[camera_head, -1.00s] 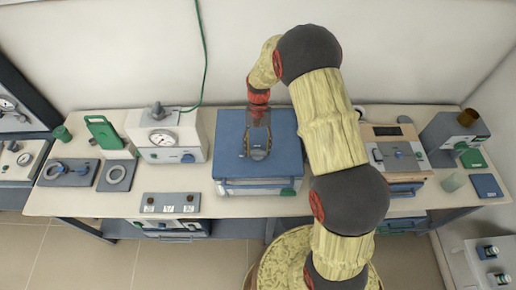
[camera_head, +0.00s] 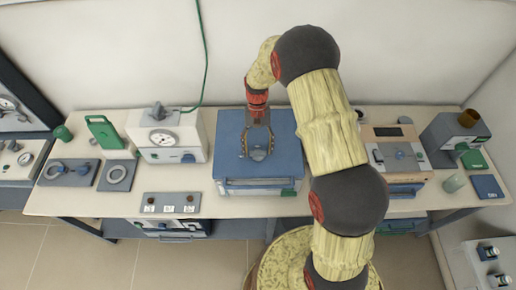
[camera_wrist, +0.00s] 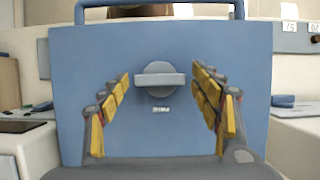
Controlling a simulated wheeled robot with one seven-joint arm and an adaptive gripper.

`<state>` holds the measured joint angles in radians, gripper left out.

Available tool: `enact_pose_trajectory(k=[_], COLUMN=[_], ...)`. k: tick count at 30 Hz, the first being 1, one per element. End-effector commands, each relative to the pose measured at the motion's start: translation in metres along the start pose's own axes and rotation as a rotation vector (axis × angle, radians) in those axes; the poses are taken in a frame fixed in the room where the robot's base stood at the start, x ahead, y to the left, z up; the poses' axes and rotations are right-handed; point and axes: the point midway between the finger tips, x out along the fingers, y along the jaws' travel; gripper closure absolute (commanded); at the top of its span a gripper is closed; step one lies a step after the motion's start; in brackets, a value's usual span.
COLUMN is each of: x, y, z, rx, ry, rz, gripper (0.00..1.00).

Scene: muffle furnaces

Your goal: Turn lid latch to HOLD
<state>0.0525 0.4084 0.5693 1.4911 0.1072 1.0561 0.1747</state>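The lid latch (camera_wrist: 160,80) is a grey round knob with a crossbar on the blue furnace lid (camera_wrist: 100,55). In the head view my gripper (camera_head: 257,155) hangs over the blue lid (camera_head: 229,150) of the middle furnace; the latch is not clear there.
A white unit with a dial (camera_head: 166,143) stands left of the furnace, with a small switch panel (camera_head: 171,203) in front. A beige unit (camera_head: 395,153) stands on the right. A handle bar (camera_wrist: 155,4) runs along the lid's edge in the wrist view.

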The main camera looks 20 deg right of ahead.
Motion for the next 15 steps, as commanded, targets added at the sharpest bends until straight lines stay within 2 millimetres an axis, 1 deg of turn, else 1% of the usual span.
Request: enact_pose_trajectory(k=[11,15], x=[-0.001,-0.012], y=[0.000,0.000], z=[0.000,-0.001], rx=[0.001,0.001], ry=[0.000,0.001], rz=[0.000,-0.001], gripper=[0.30,0.30])
